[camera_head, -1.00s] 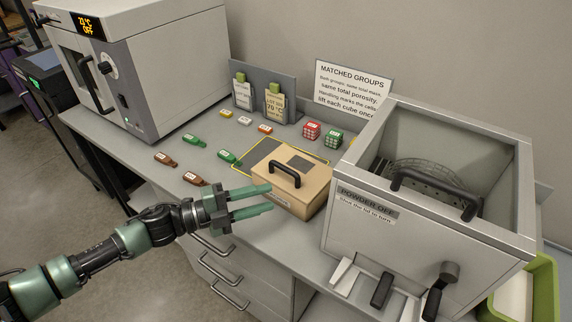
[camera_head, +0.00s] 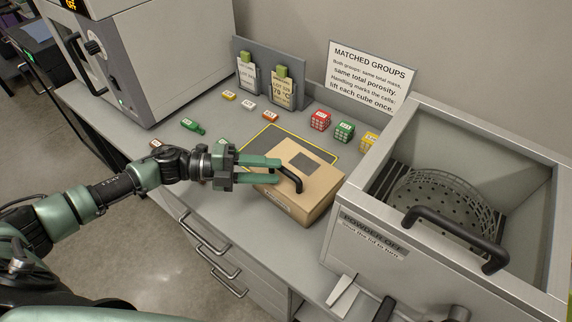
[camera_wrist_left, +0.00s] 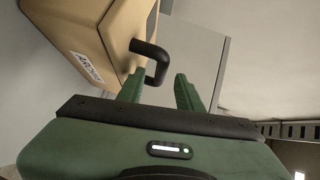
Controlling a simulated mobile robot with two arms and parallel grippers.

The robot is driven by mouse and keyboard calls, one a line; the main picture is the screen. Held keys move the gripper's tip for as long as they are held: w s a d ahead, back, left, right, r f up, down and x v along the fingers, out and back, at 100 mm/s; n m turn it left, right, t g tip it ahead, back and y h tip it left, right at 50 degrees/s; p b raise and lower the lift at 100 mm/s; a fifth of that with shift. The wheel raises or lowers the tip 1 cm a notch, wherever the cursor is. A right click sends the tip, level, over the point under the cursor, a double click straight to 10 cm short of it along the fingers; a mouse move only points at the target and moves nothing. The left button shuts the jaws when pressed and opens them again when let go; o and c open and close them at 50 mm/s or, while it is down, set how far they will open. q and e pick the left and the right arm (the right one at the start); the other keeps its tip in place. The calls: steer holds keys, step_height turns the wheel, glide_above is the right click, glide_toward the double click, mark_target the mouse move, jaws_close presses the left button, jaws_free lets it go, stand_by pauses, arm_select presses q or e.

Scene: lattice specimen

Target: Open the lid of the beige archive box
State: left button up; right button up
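The beige archive box (camera_head: 292,195) sits on the grey bench with its lid closed. A black arched handle (camera_head: 291,180) stands on the lid. In the left wrist view the box (camera_wrist_left: 95,30) is at the upper left, and its handle (camera_wrist_left: 155,62) reaches toward the space between my fingers. My left gripper (camera_head: 279,170) is open, its two green fingers over the lid by the handle. It also shows in the left wrist view (camera_wrist_left: 158,90), where the fingers are apart with the handle near their tips. I cannot tell whether they touch it. My right gripper is not in view.
A powder-removal cabinet (camera_head: 440,205) with an open top stands close to the box's right. Small cubes (camera_head: 320,120), tags and a white sign (camera_head: 372,78) stand behind. An oven (camera_head: 165,60) is at the left. A yellow-edged dark mat (camera_head: 268,138) lies behind the box.

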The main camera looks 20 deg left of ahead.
mark_target(286, 169)
arm_select(q)
steer(key=x, duration=0.3)
steer(key=shift+r+p, duration=0.1)
steer(key=shift+p, duration=0.3)
steer(key=shift+w+d+f, duration=0.2)
steer(key=shift+w+d, duration=0.1)
steer(key=shift+d, duration=0.2)
steer(key=shift+f, duration=0.1)
jaws_close()
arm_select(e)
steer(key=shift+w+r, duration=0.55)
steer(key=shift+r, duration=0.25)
